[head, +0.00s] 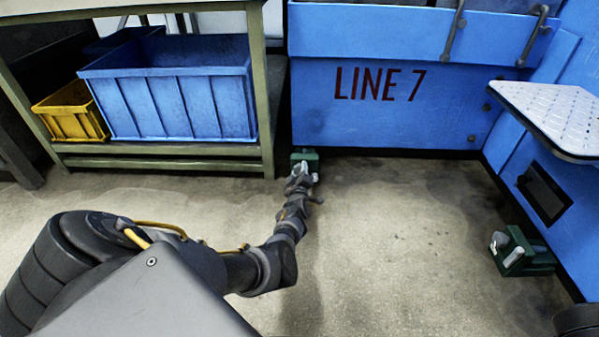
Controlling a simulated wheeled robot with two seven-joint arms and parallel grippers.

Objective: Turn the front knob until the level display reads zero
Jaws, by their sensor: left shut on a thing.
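A green block (305,156) with a pale metal part stands on the floor at the foot of the blue machine, just right of the bench leg. My left gripper (302,170) reaches it from the near side and is shut on what appears to be its knob. The fingers and arm hide most of that knob. A second green block (526,258) with a pale knob (500,240) stands at the machine's right section, apart from my gripper. No level reading can be made out. My right gripper is not in view.
The blue machine (400,105), marked LINE 7, closes off the back. A metal step (552,112) juts out at right, above a dark rectangular panel (545,193). A bench (165,164) holds blue and yellow bins at left. The middle floor is clear.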

